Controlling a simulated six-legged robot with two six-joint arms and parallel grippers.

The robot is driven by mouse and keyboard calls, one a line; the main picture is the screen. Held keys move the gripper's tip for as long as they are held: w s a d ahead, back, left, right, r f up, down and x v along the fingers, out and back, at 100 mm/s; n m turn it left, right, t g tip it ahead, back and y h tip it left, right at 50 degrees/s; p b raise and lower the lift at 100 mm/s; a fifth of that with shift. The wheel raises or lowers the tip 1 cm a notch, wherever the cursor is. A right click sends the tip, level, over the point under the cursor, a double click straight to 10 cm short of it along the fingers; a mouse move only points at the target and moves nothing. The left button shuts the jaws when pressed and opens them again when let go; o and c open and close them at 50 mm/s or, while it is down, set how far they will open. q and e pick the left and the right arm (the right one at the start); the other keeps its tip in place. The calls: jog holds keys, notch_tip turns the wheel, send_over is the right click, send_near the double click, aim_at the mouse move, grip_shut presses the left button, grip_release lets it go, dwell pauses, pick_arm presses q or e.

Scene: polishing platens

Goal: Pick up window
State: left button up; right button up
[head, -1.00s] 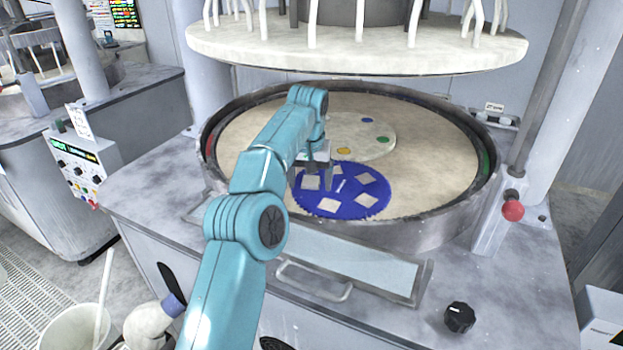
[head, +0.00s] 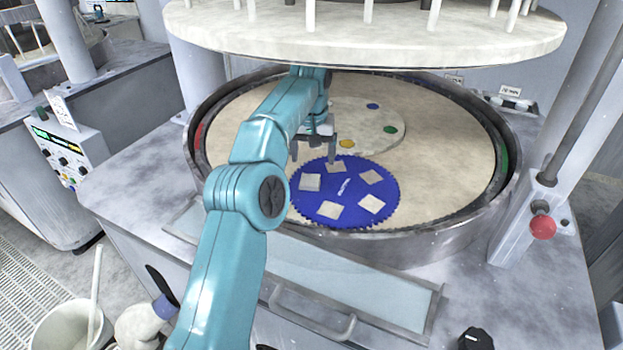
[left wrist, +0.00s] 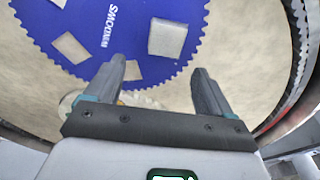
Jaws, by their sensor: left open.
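The blue toothed carrier disc (head: 345,212) lies on the beige platen. It has several square places. One at its left holds a pale square window (head: 310,182) that looks thicker than the rest; it also shows in the left wrist view (left wrist: 167,38). The other squares look like flat openings showing beige. My left gripper (head: 314,150) is open and empty, above the carrier's far edge, beyond the window. In the left wrist view its fingertips (left wrist: 160,72) point toward the carrier, with the window ahead, apart from them. My right gripper is not in view.
A pale disc with coloured dots (head: 385,112) lies behind the carrier. The platen's raised metal rim (head: 470,235) surrounds both. A large upper plate (head: 360,50) hangs above. A red knob (head: 543,227) stands at right. The platen's right side is clear.

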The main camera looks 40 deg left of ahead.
aim_at(310, 180)
pick_arm(q)
jog(key=f, duration=0.2)
jog(key=f+b, duration=0.1)
jog(key=f, duration=0.3)
jog(key=shift+s+a+f, duration=0.15)
jog(key=shift+s+f, duration=0.1)
jog(key=shift+f, duration=0.15)
jog(key=shift+s+a+f, duration=0.1)
jog(key=shift+s+f, duration=0.1)
jog(key=shift+w, duration=0.15)
jog(key=c, duration=1.2)
